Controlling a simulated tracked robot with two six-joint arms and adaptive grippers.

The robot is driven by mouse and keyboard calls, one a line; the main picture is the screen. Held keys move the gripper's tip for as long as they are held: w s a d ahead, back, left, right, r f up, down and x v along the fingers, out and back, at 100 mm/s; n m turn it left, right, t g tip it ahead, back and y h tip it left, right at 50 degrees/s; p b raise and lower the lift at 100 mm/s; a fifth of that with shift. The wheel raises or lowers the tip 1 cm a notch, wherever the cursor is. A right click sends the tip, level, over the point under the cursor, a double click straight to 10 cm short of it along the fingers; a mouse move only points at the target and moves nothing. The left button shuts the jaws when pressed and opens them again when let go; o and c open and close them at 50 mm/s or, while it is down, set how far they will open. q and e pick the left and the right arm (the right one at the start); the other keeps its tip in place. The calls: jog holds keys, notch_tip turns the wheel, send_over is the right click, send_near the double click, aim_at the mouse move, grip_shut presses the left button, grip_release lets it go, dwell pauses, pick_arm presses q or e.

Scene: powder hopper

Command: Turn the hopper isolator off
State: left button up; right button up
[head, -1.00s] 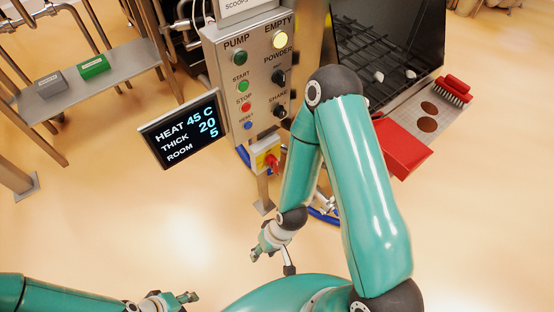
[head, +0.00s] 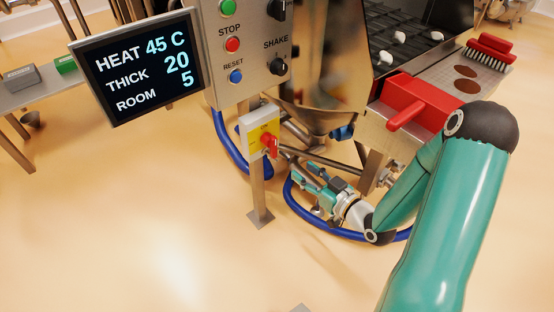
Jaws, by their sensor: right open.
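The hopper isolator (head: 258,132) is a small pale box with a yellow plate, fixed on a post below the control panel. Its red rotary handle (head: 269,145) sticks out toward the front right. My right gripper (head: 308,172) is to the right of the isolator and lower in the picture, apart from the handle. It is open with nothing between its fingers. My left gripper is outside the view. The steel hopper (head: 320,85) stands behind and to the right of the isolator.
The control panel (head: 250,50) with buttons and knobs is above the isolator. A display screen (head: 138,66) juts out at the left. A blue hose (head: 228,150) loops behind the post. The floor in front is clear.

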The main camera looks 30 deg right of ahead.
aim_at(275, 141)
pick_arm(q)
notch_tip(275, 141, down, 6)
jog(key=b, duration=0.4)
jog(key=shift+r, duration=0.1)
pick_arm(e)
jog(key=shift+n+t, duration=0.3)
jog(key=shift+t, duration=0.4)
jog(key=w, duration=1.5)
jog(key=shift+w+a+r, duration=0.1)
jog(key=shift+w+r, duration=0.05)
grip_shut()
